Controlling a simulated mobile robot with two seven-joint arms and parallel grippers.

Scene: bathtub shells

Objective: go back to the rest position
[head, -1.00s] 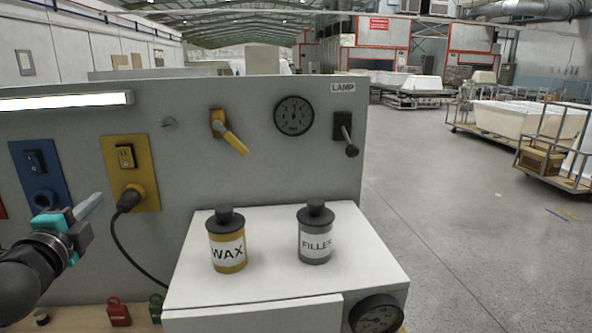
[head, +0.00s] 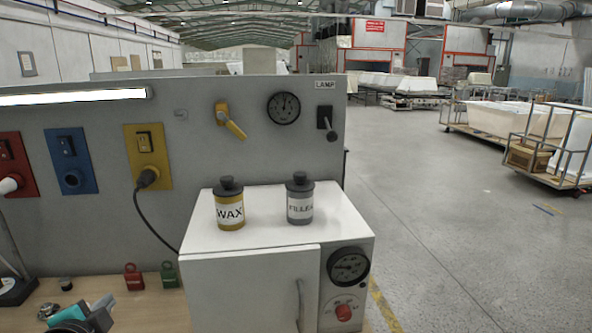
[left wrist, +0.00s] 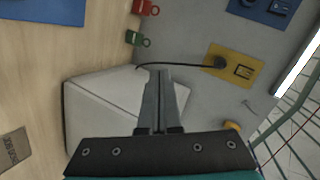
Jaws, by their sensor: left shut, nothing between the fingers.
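My left gripper (head: 98,318) shows at the bottom left of the head view, low over the wooden bench. In the left wrist view its fingers (left wrist: 160,88) are together with nothing between them. They point toward the grey panel and the white cabinet, and I see no contact. My right gripper is in neither view.
A white cabinet (head: 250,285) with a gauge and red knob carries a WAX can (head: 230,208) and a FILLER can (head: 300,203). A grey panel (head: 215,165) with sockets stands behind. Red (head: 133,277) and green (head: 169,274) padlocks are on the bench (head: 150,310). Open floor lies right.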

